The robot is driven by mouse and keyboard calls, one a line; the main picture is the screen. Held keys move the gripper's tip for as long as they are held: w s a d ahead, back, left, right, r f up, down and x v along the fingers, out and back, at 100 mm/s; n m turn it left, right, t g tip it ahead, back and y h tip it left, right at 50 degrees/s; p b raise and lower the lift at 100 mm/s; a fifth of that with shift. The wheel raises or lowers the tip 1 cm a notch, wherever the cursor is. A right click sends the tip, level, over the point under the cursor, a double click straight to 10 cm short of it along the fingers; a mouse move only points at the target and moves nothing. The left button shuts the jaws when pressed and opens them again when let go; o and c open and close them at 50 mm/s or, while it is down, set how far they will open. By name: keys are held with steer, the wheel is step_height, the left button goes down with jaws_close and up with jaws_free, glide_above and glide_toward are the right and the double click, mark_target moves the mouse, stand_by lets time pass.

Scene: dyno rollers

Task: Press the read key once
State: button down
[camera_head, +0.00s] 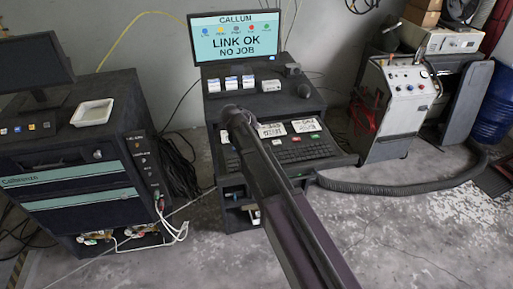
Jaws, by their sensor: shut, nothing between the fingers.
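The console (345,158) stands in the middle, with a keyboard (304,151) on its sloped front. A red key (297,138) and a green key (315,137) sit above the keyboard's right part. I cannot read any key label, so I cannot tell which is the read key.
A dark cabinet (70,185) with a white tray (93,112) on top stands at left. A white machine (408,88) with a thick hose (400,187) stands at right. A blue drum (496,105) is at the far right. The floor at lower right is mostly clear.

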steer(key=shift+f+b, duration=3.15)
steer(key=shift+f, duration=0.3)
steer(key=shift+f+b, duration=0.8)
steer(key=shift+r, duration=0.15)
steer(key=shift+r+p, duration=0.7)
steer(key=shift+p, duration=0.1)
step_height(320, 180, up, 5)
steer(key=p, duration=0.5)
stand_by(0.4)
steer(key=shift+f, duration=0.1)
stand_by(0.7)
